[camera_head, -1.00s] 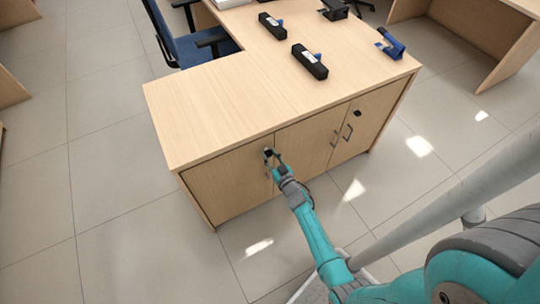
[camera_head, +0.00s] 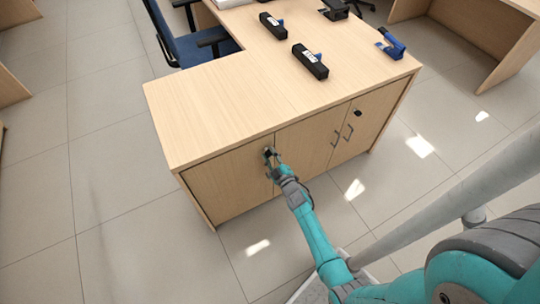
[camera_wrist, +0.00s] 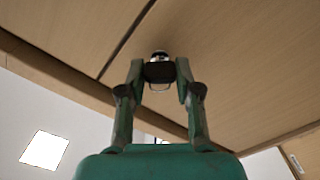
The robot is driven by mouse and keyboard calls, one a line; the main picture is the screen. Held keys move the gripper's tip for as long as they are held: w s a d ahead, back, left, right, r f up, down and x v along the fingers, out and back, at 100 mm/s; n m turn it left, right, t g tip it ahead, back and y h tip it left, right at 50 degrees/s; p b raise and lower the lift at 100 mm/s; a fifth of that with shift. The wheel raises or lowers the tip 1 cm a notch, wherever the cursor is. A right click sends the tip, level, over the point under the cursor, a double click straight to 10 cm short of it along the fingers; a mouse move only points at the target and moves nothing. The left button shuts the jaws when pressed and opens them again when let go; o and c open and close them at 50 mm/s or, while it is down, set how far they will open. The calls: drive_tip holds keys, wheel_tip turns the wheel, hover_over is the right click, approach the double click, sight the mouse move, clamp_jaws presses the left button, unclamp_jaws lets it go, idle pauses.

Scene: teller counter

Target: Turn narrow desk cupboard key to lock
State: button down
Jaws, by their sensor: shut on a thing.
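The narrow desk cupboard door (camera_head: 228,182) is the left door in the desk front and is closed. Its lock (camera_wrist: 160,54) is a small silver cylinder near the door's edge seam in the wrist view. The key's black head (camera_wrist: 158,72) sticks out from the lock, with a thin metal ring hanging by it. My gripper (camera_wrist: 159,74) is shut on the key head, one finger on each side. In the head view my gripper (camera_head: 270,156) is at the door's upper right corner and mostly hides the key.
The desk top (camera_head: 215,110) overhangs just above my gripper. Black stamp-like items (camera_head: 310,62) lie on top. A blue chair (camera_head: 195,45) stands behind. The floor in front is open.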

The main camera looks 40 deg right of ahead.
drive_tip(key=n, duration=0.4)
drive_tip(key=shift+n, duration=0.3)
drive_tip(key=n, duration=0.4)
drive_tip(key=shift+f+n, duration=0.1)
drive_tip(key=shift+n, duration=0.2)
drive_tip(key=c, duration=0.8)
unclamp_jaws()
drive_tip(key=v, duration=1.2)
